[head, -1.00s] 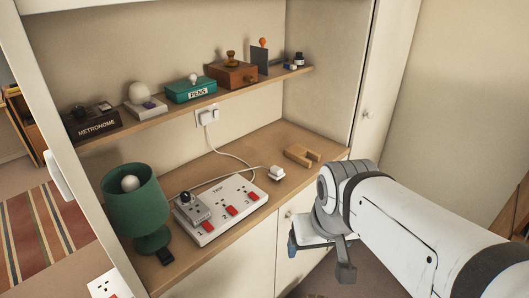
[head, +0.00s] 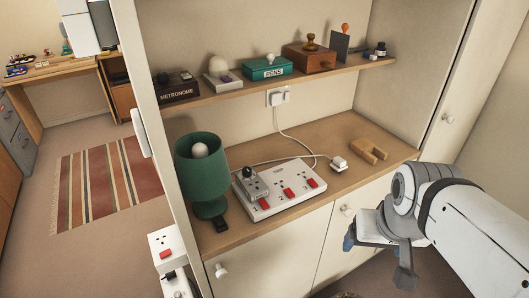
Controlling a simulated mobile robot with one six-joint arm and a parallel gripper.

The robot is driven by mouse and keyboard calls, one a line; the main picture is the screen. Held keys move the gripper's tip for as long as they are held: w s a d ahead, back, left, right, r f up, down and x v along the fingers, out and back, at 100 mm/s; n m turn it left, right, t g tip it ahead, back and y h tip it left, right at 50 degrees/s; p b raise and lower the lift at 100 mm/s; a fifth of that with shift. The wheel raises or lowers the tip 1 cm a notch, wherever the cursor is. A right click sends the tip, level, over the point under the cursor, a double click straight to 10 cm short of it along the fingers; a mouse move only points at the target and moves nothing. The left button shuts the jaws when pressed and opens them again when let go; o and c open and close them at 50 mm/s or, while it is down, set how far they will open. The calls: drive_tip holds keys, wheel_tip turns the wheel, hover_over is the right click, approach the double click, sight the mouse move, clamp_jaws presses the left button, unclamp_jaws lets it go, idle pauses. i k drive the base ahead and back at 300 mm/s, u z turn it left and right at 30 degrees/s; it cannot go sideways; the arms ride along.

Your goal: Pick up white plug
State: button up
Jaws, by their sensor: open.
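A small white plug (head: 339,163) lies on the wooden desk surface, to the right of the power strip. A white cord runs from it to the left behind the strip. The white power strip (head: 307,198) has several sockets and red switches, with a grey adapter (head: 251,184) at its left end. My gripper (head: 377,261) is at the lower right, in front of the cabinet doors and below the desk edge. It is open and empty, well apart from the plug.
A green lamp (head: 204,168) stands left of the strip, with a small black item (head: 220,224) at its base. A wooden U-shaped block (head: 368,150) lies right of the plug. A shelf (head: 290,83) with a metronome box, pens box and stamps hangs above. Bare desk lies around the plug.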

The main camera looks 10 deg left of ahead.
sight(338, 164)
drive_tip(key=u, duration=1.7)
drive_tip(key=k, duration=1.15)
drive_tip(key=z, duration=1.15)
drive_tip(key=i, duration=1)
drive_tip(key=z, duration=0.05)
